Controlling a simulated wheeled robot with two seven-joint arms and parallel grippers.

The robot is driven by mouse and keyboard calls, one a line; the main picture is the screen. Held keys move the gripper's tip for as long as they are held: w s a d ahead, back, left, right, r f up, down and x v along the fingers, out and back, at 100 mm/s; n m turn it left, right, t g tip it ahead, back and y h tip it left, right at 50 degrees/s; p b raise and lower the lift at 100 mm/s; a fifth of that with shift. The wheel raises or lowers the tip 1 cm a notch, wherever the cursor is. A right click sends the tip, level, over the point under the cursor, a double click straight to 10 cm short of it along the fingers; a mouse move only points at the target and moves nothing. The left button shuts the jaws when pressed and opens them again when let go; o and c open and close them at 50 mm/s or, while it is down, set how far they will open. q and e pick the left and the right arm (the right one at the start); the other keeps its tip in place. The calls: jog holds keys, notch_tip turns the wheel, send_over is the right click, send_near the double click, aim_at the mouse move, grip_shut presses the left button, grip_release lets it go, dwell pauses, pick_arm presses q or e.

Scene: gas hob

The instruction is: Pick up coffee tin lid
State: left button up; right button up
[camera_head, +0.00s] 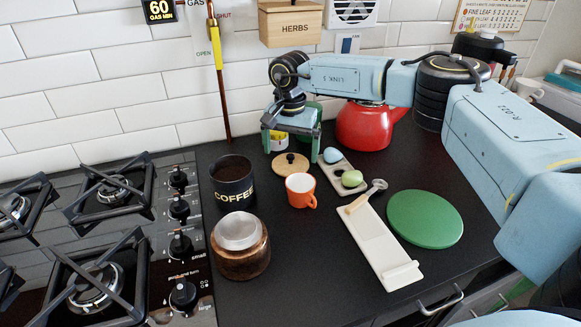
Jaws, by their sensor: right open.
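The coffee tin lid (289,164) is a round wooden disc with a small dark knob, lying on the black counter. The dark coffee tin (233,184), marked COFFEE, stands open to the lid's left. My right gripper (291,155) reaches in from the right and points down, with its two fingers spread apart. They are near the lid, one toward its left and one toward its right, with nothing held. I cannot tell the exact height of the fingertips above the counter. My left gripper is not in view.
An orange mug (300,190) stands just in front of the lid. A grey tray (341,170) with egg-like items, a white spoon rest (375,245) and a green disc (425,218) lie to the right. A red kettle (362,126) is behind; a copper-brown pot (240,255) is in front left.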

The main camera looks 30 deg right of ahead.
aim_at(291, 161)
jog(key=shift+f, duration=1.3)
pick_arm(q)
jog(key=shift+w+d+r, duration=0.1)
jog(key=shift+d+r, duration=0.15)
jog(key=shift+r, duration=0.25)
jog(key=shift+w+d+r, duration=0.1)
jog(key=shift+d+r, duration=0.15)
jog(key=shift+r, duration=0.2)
pick_arm(e)
jog(key=shift+c, duration=0.4)
jog(key=c, duration=0.8)
jog(key=shift+r, duration=0.15)
